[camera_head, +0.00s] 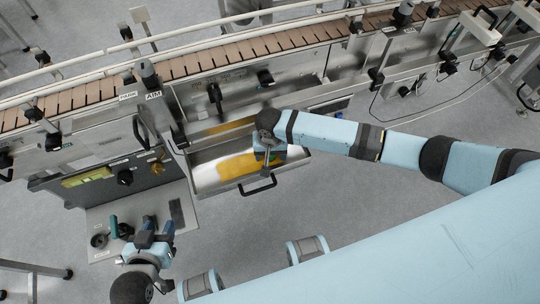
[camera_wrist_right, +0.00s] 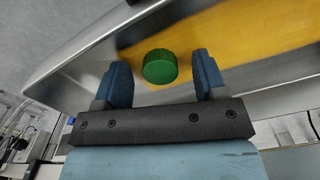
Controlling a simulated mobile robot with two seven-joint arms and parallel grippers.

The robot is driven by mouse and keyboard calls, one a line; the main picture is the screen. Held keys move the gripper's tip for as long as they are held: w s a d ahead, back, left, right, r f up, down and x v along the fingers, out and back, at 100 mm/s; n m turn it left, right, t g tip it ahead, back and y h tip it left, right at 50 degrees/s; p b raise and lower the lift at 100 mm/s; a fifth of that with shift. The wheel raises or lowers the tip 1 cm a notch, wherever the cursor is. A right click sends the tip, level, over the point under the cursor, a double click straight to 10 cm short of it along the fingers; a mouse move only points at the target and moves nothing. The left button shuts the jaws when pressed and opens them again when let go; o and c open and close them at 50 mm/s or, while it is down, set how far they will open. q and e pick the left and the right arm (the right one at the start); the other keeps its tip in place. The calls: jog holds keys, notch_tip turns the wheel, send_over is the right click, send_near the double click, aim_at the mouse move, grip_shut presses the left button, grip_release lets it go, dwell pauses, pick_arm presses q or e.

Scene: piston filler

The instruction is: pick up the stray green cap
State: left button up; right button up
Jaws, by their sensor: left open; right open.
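The green cap (camera_wrist_right: 160,67) shows in the right wrist view, round with a ribbed edge, in front of a yellow patch in a metal drawer (camera_wrist_right: 75,85). In the head view my right gripper (camera_head: 267,158) reaches down into the open drawer (camera_head: 205,180) and hides most of the cap. My left gripper (camera_head: 152,228) is open and empty at the lower left, over a grey panel.
The yellow patch (camera_head: 236,167) lies on the drawer floor. The drawer's black handle (camera_head: 259,187) faces the open floor (camera_head: 330,205). A conveyor (camera_head: 230,52) runs behind. Black and green tools (camera_head: 114,228) lie on the grey panel near my left gripper.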

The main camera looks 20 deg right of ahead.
jog(key=c, duration=1)
jog(key=shift+r, duration=0.1)
jog(key=shift+c, duration=0.2)
